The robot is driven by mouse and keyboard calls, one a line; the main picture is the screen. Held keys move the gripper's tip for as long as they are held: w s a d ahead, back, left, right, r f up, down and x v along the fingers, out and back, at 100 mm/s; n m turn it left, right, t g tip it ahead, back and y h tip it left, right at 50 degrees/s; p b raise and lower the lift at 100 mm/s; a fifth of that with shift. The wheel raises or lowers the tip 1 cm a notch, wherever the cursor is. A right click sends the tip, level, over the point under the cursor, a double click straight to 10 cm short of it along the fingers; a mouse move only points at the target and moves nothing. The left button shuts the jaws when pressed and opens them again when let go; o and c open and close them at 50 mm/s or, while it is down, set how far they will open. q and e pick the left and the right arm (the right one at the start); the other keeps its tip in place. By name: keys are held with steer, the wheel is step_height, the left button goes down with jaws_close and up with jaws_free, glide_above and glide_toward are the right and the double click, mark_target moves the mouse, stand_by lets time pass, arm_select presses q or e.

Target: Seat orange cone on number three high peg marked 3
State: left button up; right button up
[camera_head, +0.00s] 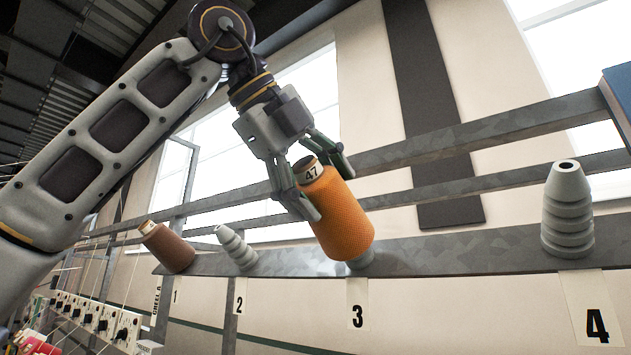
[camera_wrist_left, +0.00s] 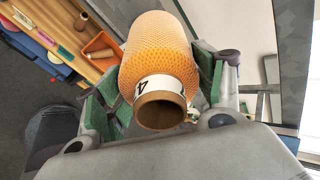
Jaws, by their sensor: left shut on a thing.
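The orange cone (camera_head: 341,218), with a 47 label at its narrow top, is held by my left gripper (camera_head: 318,178). The fingers close on both sides of its upper part. In the head view the cone's wide base is at the grey peg marked 3 (camera_head: 361,262), whose lower part shows just below the base. I cannot tell whether the cone is fully down on it. In the left wrist view the cone (camera_wrist_left: 158,60) sits between the green finger pads of the left gripper (camera_wrist_left: 155,85), its open tube end toward the camera. My right gripper is not in view.
A brown cone (camera_head: 168,248) is on peg 1. Peg 2 (camera_head: 236,248) and peg 4 (camera_head: 567,212) are bare grey ribbed pegs. Metal rails (camera_head: 460,140) run behind the pegs. In the wrist view an orange bin (camera_wrist_left: 100,46) lies below at left.

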arm_select(q)
steer(key=shift+x, duration=1.3)
steer(key=shift+w, duration=0.2)
steer(key=o, duration=1.5)
steer(key=v, duration=1.2)
steer(key=shift+f, duration=0.1)
